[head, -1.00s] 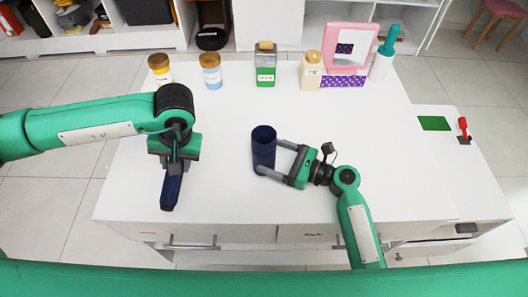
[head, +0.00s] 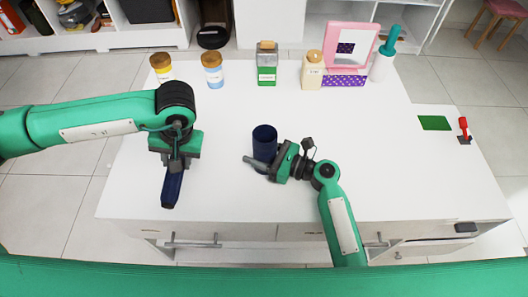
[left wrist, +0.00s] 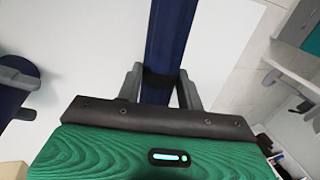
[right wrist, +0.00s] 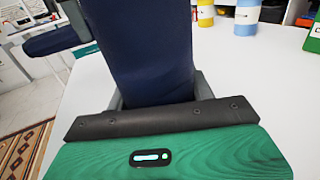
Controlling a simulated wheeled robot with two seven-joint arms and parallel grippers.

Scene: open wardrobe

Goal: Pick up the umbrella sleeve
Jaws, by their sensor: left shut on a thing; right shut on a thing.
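The umbrella sleeve (head: 265,137), a dark blue tube with an open top, stands upright on the white table. My right gripper (head: 262,164) is shut on its lower part; the sleeve also fills the middle of the right wrist view (right wrist: 145,50). I cannot tell any gap under it. My left gripper (head: 175,163) is shut on a folded dark blue umbrella (head: 171,190), which shows between the fingers in the left wrist view (left wrist: 170,40). The umbrella is left of the sleeve and apart from it.
Along the table's back stand a yellow-labelled jar (head: 161,68), a blue-labelled jar (head: 212,72), a green bottle (head: 266,70), a cream bottle (head: 312,72), a pink mirror (head: 350,45) and a white bottle with a teal top (head: 384,62).

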